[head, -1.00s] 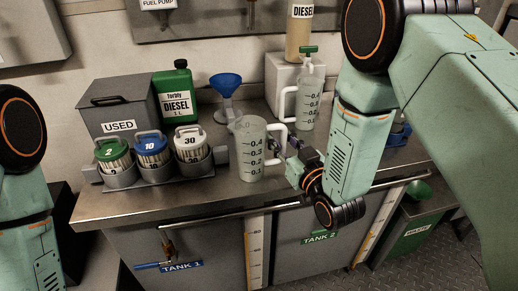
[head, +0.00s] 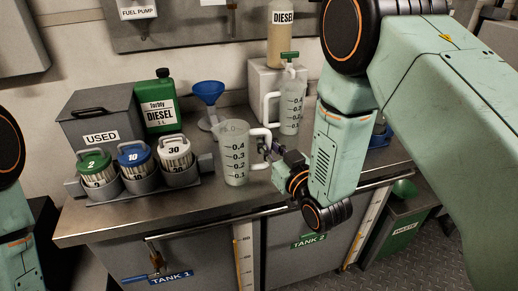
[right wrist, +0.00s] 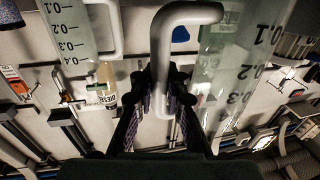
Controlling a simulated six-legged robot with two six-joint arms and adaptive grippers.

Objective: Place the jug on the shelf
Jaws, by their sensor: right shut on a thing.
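A clear measuring jug (head: 234,158) with dark scale marks stands upright over the front middle of the steel counter. My right gripper (head: 267,150) is shut on its white handle from the right. In the right wrist view the handle (right wrist: 163,65) runs between my right fingers (right wrist: 163,95), with the jug body (right wrist: 235,60) beside it. I cannot tell whether the jug's base touches the counter. No shelf is clearly identifiable in the head view. Only part of my left arm shows at the left edge; its gripper is out of view.
A second jug with a green-capped top (head: 291,105) stands behind, near a pale block (head: 262,80). A blue funnel (head: 208,92), green diesel can (head: 165,108), used box (head: 95,120) and filter rack (head: 140,185) stand left. The counter (head: 110,218) is bare along its front left.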

